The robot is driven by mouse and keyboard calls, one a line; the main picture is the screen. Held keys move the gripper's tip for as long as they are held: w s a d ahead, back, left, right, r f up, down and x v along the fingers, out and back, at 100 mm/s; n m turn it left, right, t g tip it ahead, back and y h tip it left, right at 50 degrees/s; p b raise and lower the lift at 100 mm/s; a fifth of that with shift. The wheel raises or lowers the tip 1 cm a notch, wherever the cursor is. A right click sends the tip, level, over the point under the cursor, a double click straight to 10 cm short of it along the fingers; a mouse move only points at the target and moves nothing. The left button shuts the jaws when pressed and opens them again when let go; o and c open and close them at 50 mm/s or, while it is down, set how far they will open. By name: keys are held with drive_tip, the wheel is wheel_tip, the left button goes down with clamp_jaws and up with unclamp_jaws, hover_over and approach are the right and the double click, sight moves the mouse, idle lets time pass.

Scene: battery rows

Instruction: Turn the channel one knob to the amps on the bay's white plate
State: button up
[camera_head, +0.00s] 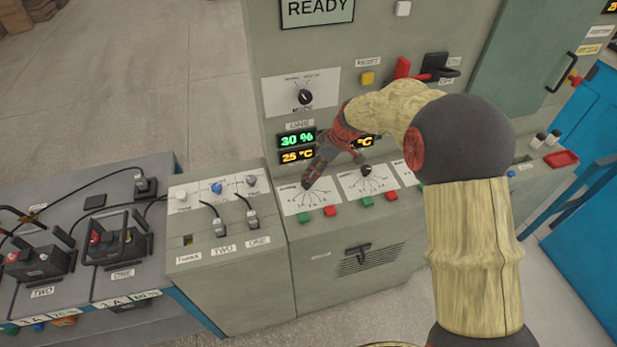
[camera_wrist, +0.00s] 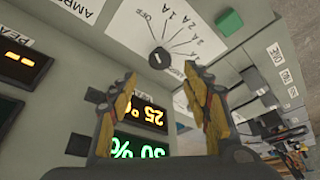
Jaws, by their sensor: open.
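The channel one dial plate (camera_head: 298,203) is white with lines fanning out, on the sloped panel below the label ONE. Its dark round knob (camera_wrist: 159,58) shows in the wrist view, with OFF, 1 A and 2 A among the marks; which mark it points at is unclear. In the head view my gripper hides the knob. My gripper (camera_head: 314,178) is over this dial, fingers pointing down to it. In the wrist view my gripper (camera_wrist: 160,75) is open and empty, the knob just beyond and between the fingertips. Bay one's white plate (camera_head: 112,303) appears to read 1 A.
Displays (camera_head: 297,140) above the dial read 30 % and 25 °C. A second dial (camera_head: 364,171) stands to the right, partly beside my arm. Green (camera_head: 303,218) and red (camera_head: 330,211) buttons sit just below the dial. Bay two (camera_head: 45,260) is at the far left.

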sight(307, 181)
drive_tip(key=b+x, duration=0.1)
drive_tip(key=x, duration=0.6)
drive_tip(key=shift+a+f, duration=0.1)
drive_tip(key=shift+f, duration=0.2)
drive_tip(key=shift+c, duration=1.2)
drive_tip(key=c, duration=0.9)
